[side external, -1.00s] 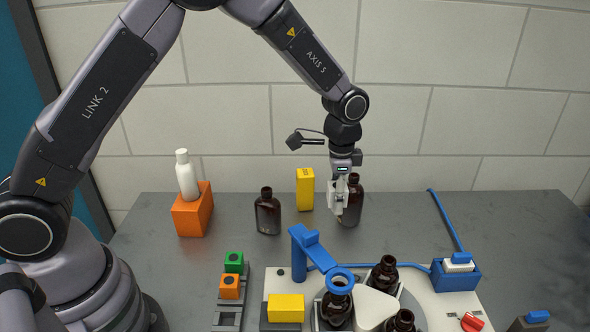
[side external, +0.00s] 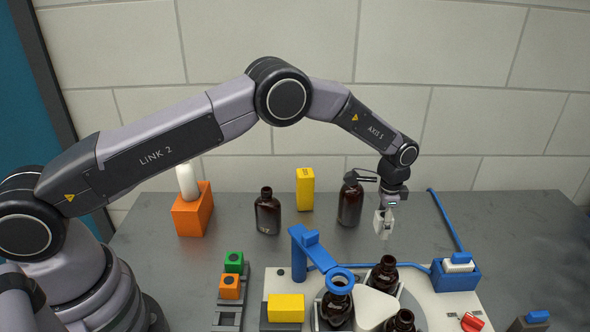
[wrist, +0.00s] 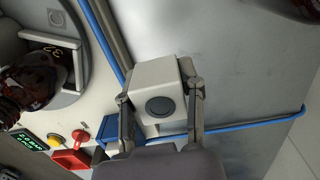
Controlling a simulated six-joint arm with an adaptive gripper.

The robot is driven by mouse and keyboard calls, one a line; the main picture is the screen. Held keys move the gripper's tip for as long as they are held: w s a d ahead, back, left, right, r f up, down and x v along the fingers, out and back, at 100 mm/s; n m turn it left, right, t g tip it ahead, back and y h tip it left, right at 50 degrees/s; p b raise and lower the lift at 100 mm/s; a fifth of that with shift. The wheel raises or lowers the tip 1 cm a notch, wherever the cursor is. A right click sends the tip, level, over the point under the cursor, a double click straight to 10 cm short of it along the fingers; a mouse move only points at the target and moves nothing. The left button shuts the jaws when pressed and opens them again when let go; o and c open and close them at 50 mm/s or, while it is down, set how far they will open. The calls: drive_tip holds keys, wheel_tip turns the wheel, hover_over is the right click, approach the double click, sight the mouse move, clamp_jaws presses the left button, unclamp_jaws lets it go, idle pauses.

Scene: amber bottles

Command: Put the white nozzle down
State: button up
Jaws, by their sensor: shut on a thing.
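My gripper (side external: 384,218) is shut on the white nozzle (side external: 385,235) and holds it in the air at the right end of my arm. In the wrist view the nozzle is a white block (wrist: 155,72) with a dark round disc, between the two fingers of my gripper (wrist: 159,95). In the side view it is small and partly hidden by the fingers. It hangs behind the amber bottles of the white station, left of the blue holder (side external: 455,281).
The white station (side external: 434,309) carries several amber bottles (side external: 388,275), a blue arm with a ring (side external: 340,279) and a red switch (side external: 472,322). Another amber bottle (side external: 350,205) stands behind. A blue cable (side external: 445,220) runs to the holder.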

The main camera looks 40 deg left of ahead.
hover_over(387, 252)
wheel_tip(387, 252, down, 4)
drive_tip(key=shift+f, duration=1.6)
drive_tip(key=o, duration=1)
drive_tip(key=shift+f, duration=0.1)
drive_tip(key=shift+o, duration=0.2)
